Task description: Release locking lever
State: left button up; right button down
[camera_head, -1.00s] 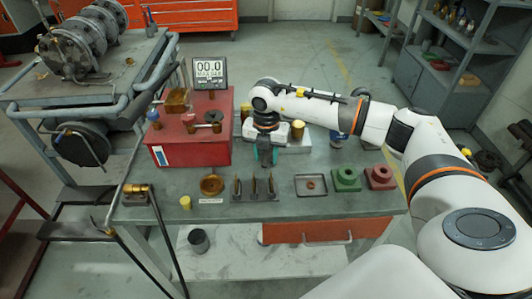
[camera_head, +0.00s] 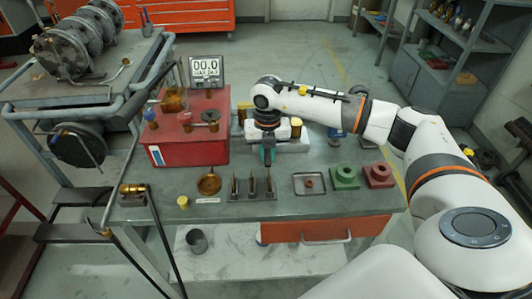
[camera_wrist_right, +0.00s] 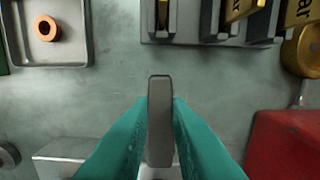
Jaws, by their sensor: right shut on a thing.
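My right gripper (camera_head: 267,157) points down over the bench, in front of a pale block with brass-coloured parts (camera_head: 292,138). In the right wrist view its teal fingers (camera_wrist_right: 160,103) are shut on a grey flat bar, which looks like the locking lever (camera_wrist_right: 160,118). The bar stands between the fingers, its rounded end reaching slightly past their tips. The wrist largely hides the lever and its mount in the head view. My left gripper is not in view.
A red box (camera_head: 188,143) with brass fittings and a display (camera_head: 207,72) stands left of the gripper. In front are a brass dish (camera_head: 209,184), a slotted holder (camera_head: 253,194), a tray (camera_head: 309,193) with a ring, and green (camera_head: 345,177) and red (camera_head: 378,176) blocks.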

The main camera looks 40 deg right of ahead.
aim_at(268, 158)
jog(key=c, duration=1.4)
grip_release()
jog(key=shift+o, duration=0.2)
jog(key=shift+r, duration=0.15)
notch_tip(268, 158, up, 12)
jog(key=shift+b, duration=0.4)
jog(key=shift+f, duration=0.2)
